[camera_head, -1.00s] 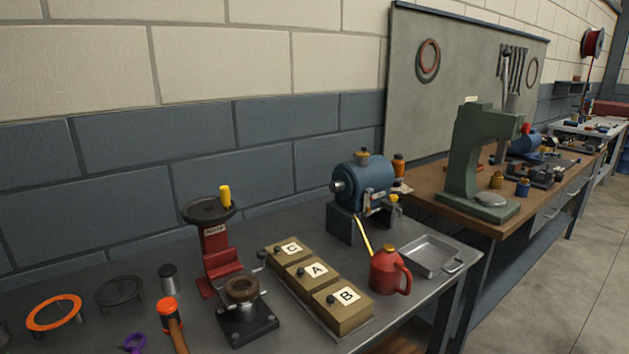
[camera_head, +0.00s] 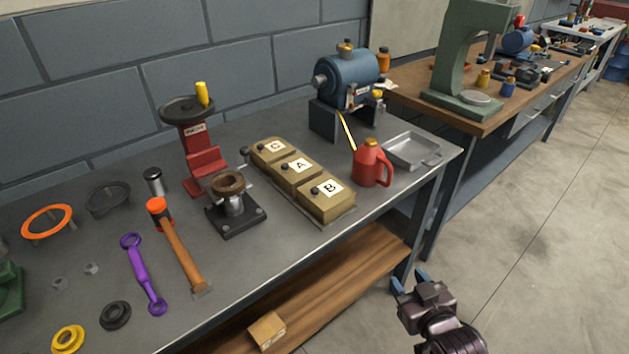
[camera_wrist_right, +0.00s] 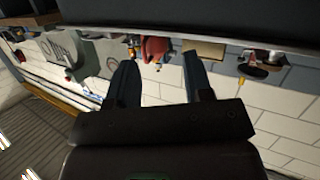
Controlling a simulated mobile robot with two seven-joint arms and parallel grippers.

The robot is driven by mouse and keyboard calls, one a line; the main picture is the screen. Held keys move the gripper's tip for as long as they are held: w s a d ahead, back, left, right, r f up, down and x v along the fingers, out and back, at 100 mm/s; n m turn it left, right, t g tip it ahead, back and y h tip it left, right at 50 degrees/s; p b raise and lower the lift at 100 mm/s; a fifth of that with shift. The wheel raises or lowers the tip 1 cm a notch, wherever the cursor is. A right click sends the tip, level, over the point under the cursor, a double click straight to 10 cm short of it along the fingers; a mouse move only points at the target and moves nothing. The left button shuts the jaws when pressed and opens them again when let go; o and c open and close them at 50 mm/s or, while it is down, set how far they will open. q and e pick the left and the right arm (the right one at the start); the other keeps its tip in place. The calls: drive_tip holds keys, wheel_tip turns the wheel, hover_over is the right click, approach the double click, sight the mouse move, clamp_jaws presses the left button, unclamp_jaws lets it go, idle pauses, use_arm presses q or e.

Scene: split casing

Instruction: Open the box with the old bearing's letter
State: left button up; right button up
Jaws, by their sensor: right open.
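Three tan lidded boxes stand in a row on the grey bench: box C (camera_head: 264,154) at the back, box A (camera_head: 288,178) in the middle and box B (camera_head: 325,205) in front. All three lids look shut. A brown and dark ring-shaped part, perhaps a bearing (camera_head: 229,184), sits on a black-based stand left of the boxes; I cannot read a letter on it. My right gripper (camera_head: 410,281) is open and empty, in front of the bench and below its top. Its fingers also show in the right wrist view (camera_wrist_right: 160,85). My left gripper is not in view.
A red oil can (camera_head: 371,168) and a metal tray (camera_head: 412,151) stand right of the boxes. A red press (camera_head: 202,158), hammer (camera_head: 180,250) and purple wrench (camera_head: 142,275) are to the left. A blue motor (camera_head: 346,77) is behind. Floor is free at right.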

drive_tip(key=w+a+r+n+t+y, duration=0.1)
drive_tip(key=w+a+r+n+y, duration=0.35)
drive_tip(key=w+a+r, duration=0.4)
drive_tip(key=w+a+r+n+t+y, duration=0.1)
drive_tip(key=w+a+r+n+y, duration=0.4)
drive_tip(key=a+r, duration=0.65)
drive_tip(key=s+a+r+n+g+y, duration=0.3)
drive_tip(key=a+r+n+g+y, duration=0.4)
drive_tip(key=a+r+n+g, duration=1.3)
drive_tip(key=m+t+h, duration=0.3)
drive_tip(key=h, duration=1.6)
hover_over(315, 188)
wheel_tip(315, 188, down, 19)
drive_tip(key=shift+n, duration=0.25)
wheel_tip(315, 188, down, 10)
drive_tip(key=shift+f+b, duration=0.1)
drive_tip(key=shift+b, duration=0.75)
